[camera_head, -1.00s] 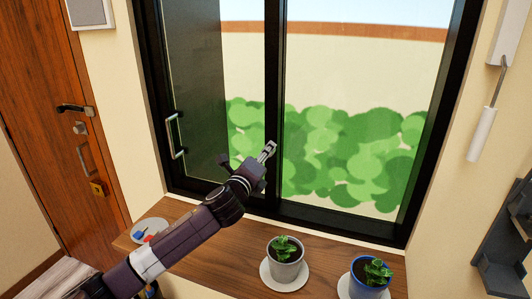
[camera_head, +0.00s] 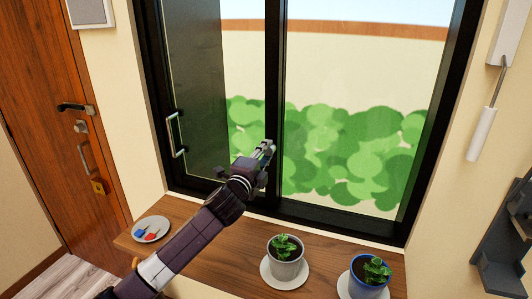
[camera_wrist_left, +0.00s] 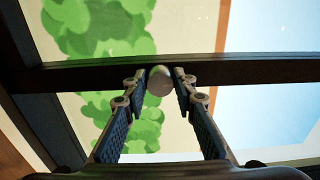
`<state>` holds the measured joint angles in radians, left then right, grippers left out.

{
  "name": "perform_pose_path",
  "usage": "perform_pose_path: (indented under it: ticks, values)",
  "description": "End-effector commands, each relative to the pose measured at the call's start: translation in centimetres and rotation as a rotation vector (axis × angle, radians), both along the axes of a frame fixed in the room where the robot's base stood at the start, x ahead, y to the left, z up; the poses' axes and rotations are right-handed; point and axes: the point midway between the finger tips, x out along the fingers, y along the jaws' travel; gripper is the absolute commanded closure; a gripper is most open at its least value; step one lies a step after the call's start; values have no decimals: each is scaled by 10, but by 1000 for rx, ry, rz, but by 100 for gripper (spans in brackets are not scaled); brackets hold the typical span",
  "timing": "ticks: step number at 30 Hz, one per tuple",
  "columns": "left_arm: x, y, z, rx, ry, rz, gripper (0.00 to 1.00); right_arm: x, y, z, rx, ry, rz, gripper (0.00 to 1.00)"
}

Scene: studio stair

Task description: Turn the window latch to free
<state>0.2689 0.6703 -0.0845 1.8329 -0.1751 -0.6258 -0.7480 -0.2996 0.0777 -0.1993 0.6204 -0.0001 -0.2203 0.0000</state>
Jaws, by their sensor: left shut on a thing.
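The window latch (camera_wrist_left: 159,81) shows in the left wrist view as a small pale round-ended piece at the dark middle bar of the window. My left gripper (camera_wrist_left: 165,82) is shut on it, with one finger on each side. In the head view my left gripper (camera_head: 266,147) is at the window's middle upright (camera_head: 274,70), and it hides the latch there. The way the latch is turned cannot be told. My right gripper is not in view.
A wooden sill (camera_head: 225,245) runs below the window. It bears a plate (camera_head: 151,229) with small coloured things, a grey plant pot (camera_head: 286,265) and a blue pot (camera_head: 369,284). A silver handle (camera_head: 176,135) is on the left sash.

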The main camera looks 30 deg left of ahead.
Motion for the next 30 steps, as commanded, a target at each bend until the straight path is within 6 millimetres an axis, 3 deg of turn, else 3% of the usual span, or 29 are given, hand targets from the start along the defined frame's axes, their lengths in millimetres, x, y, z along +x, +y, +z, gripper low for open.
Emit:
perform_pose_path:
  ticks: [12, 13, 17, 30]
  values:
    - [0, 0, -2, -10, 2, 1, 99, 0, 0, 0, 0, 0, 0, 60]
    - [0, 0, -2, -10, 2, 1, 73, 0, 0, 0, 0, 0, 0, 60]
    - [0, 0, -2, -8, 1, 1, 58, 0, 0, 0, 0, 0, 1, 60]
    - [-9, -2, -2, -6, 1, 0, 57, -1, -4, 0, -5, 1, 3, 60]
